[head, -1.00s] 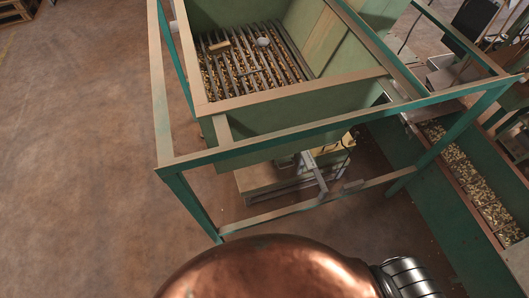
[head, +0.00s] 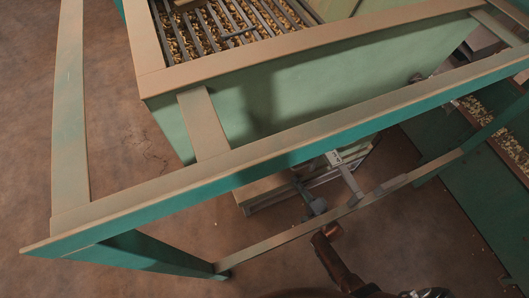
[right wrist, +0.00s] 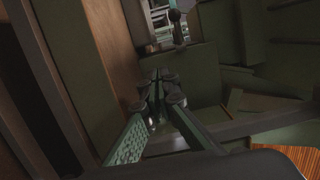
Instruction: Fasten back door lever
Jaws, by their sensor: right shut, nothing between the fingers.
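My right gripper (head: 298,182) is dark and small under the hopper's front edge in the head view; my arm rises to it from the bottom. Its closed, empty fingers (right wrist: 160,80) show in the middle of the right wrist view. Beyond them, near the top, a round grey knob on a short rod (right wrist: 175,16) looks like the lever, apart from the fingertips. In the head view a light grey bar (head: 351,181) hangs right of the gripper; I cannot tell if it belongs to the lever. The door itself is not clear. My left gripper is out of view.
The green hopper (head: 300,95) holds nuts under a grate (head: 225,22). A green and tan frame rail (head: 250,165) crosses in front, and a lower rail (head: 290,238) runs below. A nut trough (head: 510,150) stands at right. Floor is clear at left.

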